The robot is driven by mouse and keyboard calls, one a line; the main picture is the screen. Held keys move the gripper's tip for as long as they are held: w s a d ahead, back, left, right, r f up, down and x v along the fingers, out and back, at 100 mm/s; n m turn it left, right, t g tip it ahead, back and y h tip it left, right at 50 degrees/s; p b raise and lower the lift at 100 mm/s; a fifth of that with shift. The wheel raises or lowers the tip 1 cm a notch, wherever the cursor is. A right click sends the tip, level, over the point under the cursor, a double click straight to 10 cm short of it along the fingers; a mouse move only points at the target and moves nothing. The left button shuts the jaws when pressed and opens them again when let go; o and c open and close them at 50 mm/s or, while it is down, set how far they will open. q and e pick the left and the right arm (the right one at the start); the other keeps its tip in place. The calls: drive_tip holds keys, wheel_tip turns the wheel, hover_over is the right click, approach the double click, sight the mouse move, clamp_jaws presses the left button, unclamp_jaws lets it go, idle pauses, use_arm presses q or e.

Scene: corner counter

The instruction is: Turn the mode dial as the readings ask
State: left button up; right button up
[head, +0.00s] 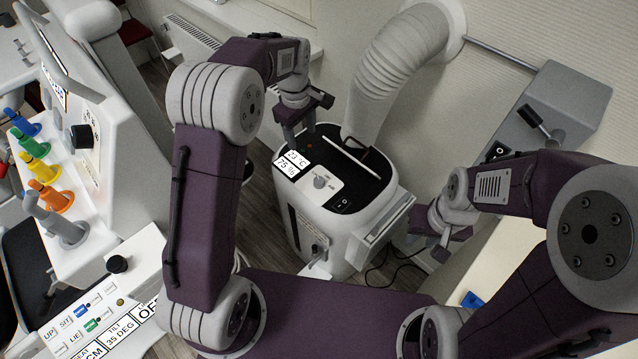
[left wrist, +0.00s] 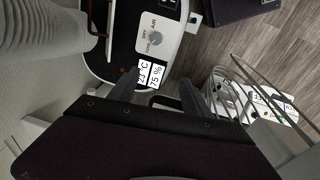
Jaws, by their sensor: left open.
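The mode dial (head: 322,183) is a small grey knob on the light panel of a white and black air unit (head: 299,222). The left wrist view shows the dial (left wrist: 156,38) with words around it, DRY and AIR among them; where it points is too small to tell. The readings card (head: 291,164) shows 23 °C and 75 %; it also shows in the left wrist view (left wrist: 151,75). My left gripper (head: 301,133) is open and empty above the unit's top, behind the readings, apart from the dial. My right gripper (head: 440,250) hangs right of the unit, away from the dial.
A thick white hose (head: 405,65) rises from the back of the unit to the wall. A dark handle bar (head: 375,145) stands on its top. At the left is a white console (head: 120,170) with coloured levers. A grey box with a lever (head: 555,110) is at the right.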

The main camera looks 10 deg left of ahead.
use_arm(q)
drive_tip(key=w+d+f+b, duration=0.25)
drive_tip(key=w+f, duration=0.25)
drive_tip(key=f, duration=0.6)
drive_tip(key=g, duration=0.1)
hover_over(319, 180)
drive_tip(key=shift+m, duration=0.3)
wheel_tip(319, 180, down, 4)
drive_tip(key=shift+w+f, duration=0.1)
drive_tip(key=shift+f, duration=0.05)
wheel_tip(319, 180, down, 9)
drive_tip(key=shift+r+p, duration=0.2)
drive_tip(key=shift+p, duration=0.15)
use_arm(e)
wheel_tip(319, 180, down, 3)
drive_tip(key=shift+f, duration=0.1)
use_arm(q)
clamp_jaws()
